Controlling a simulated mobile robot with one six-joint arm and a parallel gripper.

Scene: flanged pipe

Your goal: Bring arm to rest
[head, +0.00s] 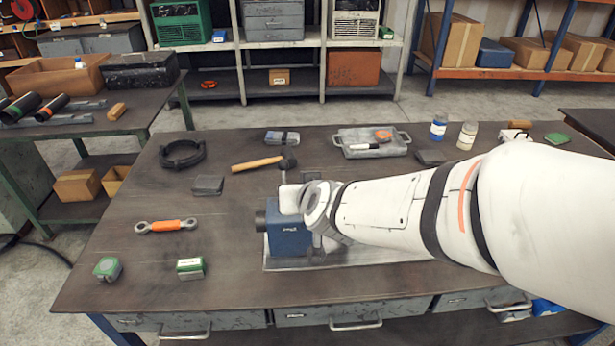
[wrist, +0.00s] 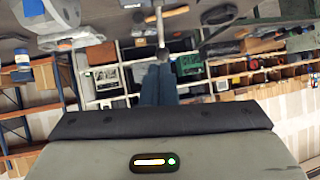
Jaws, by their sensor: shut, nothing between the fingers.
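My white arm (head: 400,212) reaches in from the right over the workbench (head: 230,240). Its far end is above and in front of a blue boxy device (head: 288,237) on a grey base plate, and partly hides it. I cannot tell from the head view whether they touch. My gripper (wrist: 158,68) shows in the wrist view as two dark blue fingers held together, empty. The head view does not show the fingers clearly. The wrist view is upside down and looks across the bench toward the shelves.
On the bench lie a black ring (head: 182,154), a hammer (head: 258,164), an orange-handled tool (head: 166,226), small green boxes (head: 190,268) and a grey tray (head: 371,149). A blue-labelled bottle (head: 438,127) and a pale jar (head: 467,135) stand at the back right.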

